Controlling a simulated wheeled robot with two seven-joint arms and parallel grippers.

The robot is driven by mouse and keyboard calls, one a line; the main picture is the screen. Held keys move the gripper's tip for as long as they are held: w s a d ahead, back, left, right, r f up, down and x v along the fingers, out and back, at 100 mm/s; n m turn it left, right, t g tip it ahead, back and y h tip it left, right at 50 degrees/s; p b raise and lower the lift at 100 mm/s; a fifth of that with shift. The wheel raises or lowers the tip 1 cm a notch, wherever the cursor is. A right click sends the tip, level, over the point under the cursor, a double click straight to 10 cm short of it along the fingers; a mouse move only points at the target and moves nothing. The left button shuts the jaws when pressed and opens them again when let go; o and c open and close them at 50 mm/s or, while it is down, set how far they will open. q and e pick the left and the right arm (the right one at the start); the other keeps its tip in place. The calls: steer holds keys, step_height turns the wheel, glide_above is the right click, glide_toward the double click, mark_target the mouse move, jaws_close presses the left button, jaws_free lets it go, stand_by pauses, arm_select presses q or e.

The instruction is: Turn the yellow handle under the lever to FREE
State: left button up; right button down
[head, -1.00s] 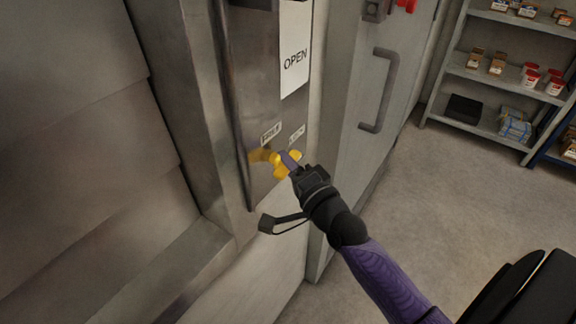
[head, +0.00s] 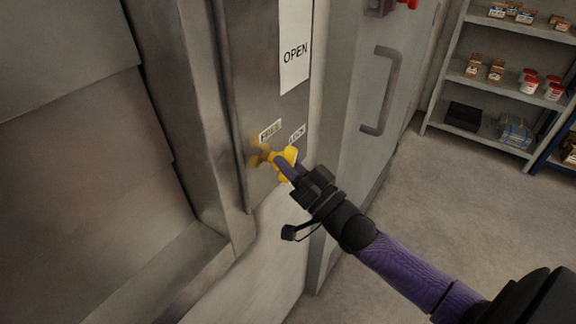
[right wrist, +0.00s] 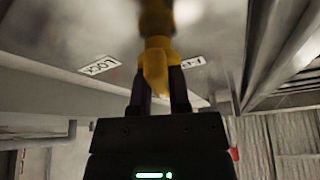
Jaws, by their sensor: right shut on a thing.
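The yellow handle (head: 289,157) sticks out from the lower end of a metal panel (head: 262,105). A FREE label (head: 270,130) and a LOCK label (head: 297,134) are above it. My right gripper (head: 284,165) is shut on the handle. In the right wrist view the yellow handle (right wrist: 155,75) sits between the two dark fingers (right wrist: 158,95), with the LOCK label (right wrist: 100,65) at the left and the partly hidden FREE label (right wrist: 192,62) at the right. The handle's exact angle is hard to tell. My left gripper is not in view.
An OPEN sign (head: 295,47) is on the panel above. A grey door with a bar handle (head: 381,90) stands to the right. A shelf unit (head: 500,80) with boxes and tins is at the back right. The floor (head: 440,200) between is clear.

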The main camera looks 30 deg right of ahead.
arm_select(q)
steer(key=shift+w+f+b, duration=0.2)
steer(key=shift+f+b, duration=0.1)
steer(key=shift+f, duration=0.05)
arm_select(e)
steer(key=shift+f+n+g+y, duration=0.1)
steer(key=shift+n+g+y, duration=0.1)
steer(key=shift+n+y, duration=1.05)
steer(key=shift+n+g+y, duration=0.2)
steer(key=shift+n+y, duration=0.25)
steer(key=shift+n, duration=1.8)
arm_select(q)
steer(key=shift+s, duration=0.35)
arm_select(e)
steer(key=c, duration=0.6)
jaws_free()
steer(key=shift+s, duration=0.2)
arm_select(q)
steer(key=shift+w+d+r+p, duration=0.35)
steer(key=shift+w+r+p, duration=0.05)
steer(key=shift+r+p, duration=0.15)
arm_select(e)
steer(key=v, duration=0.9)
steer(key=shift+s+d+f, duration=0.15)
steer(key=shift+s+d, duration=0.05)
